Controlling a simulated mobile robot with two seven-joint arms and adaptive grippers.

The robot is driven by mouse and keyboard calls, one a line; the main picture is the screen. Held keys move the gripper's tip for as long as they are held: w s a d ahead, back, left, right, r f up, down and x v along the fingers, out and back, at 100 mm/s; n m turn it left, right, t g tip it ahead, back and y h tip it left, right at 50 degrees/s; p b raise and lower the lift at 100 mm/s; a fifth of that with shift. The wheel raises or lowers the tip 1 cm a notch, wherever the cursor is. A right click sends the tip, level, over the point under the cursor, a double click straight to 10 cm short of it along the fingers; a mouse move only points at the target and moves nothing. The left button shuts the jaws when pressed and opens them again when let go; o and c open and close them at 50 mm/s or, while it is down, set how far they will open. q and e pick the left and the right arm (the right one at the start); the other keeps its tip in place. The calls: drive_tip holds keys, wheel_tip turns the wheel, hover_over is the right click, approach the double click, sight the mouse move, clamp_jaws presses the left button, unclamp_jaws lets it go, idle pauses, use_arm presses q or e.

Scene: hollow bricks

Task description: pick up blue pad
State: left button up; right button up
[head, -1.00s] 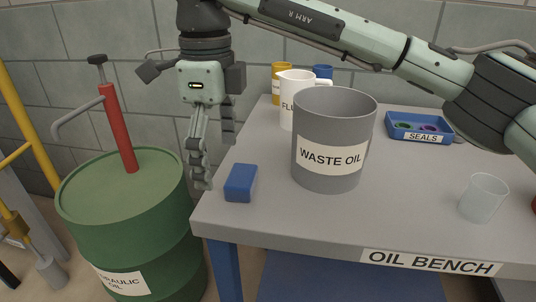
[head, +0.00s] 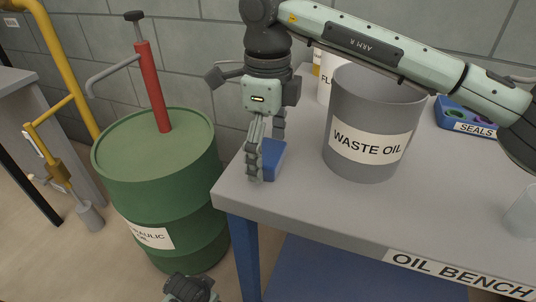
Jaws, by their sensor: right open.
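The blue pad (head: 273,158) is a small block lying on the near left corner of the grey bench top, in the head view. My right gripper (head: 266,153) points down at it and is open. Its near finger stands in front of the pad's left side and hides part of it. The other finger is behind, at the pad's far side. I cannot tell whether either finger touches the pad. A dark part at the bottom edge looks like my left gripper (head: 190,288); its jaws cannot be made out.
A grey waste oil bucket (head: 368,148) stands right of the pad, with a white jug (head: 327,90) partly hidden behind. A blue seals tray (head: 452,118) and a clear cup (head: 522,212) are further right. A green drum (head: 150,185) with a red pump (head: 152,90) stands left of the bench.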

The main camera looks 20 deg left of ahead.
drive_tip(key=c, duration=1)
drive_tip(key=shift+w+r, duration=0.1)
drive_tip(key=shift+r, duration=0.4)
drive_tip(key=r, duration=0.2)
drive_tip(key=s+a+r, duration=0.1)
drive_tip(key=shift+s+r+b, duration=0.1)
drive_tip(key=shift+r+b, duration=0.25)
drive_tip(key=shift+b, duration=0.05)
use_arm(q)
wheel_tip(320, 180, up, 3)
drive_tip(key=shift+a+r+b, duration=0.15)
drive_tip(key=shift+r+b, duration=0.05)
drive_tip(key=shift+b, duration=0.15)
use_arm(e)
drive_tip(key=s+a+r, duration=0.4)
drive_tip(key=s, duration=0.1)
drive_tip(key=s+a+r, duration=0.2)
drive_tip(key=shift+s+a+r, duration=0.15)
drive_tip(key=shift+s+a, duration=0.15)
drive_tip(key=shift+s, duration=0.1)
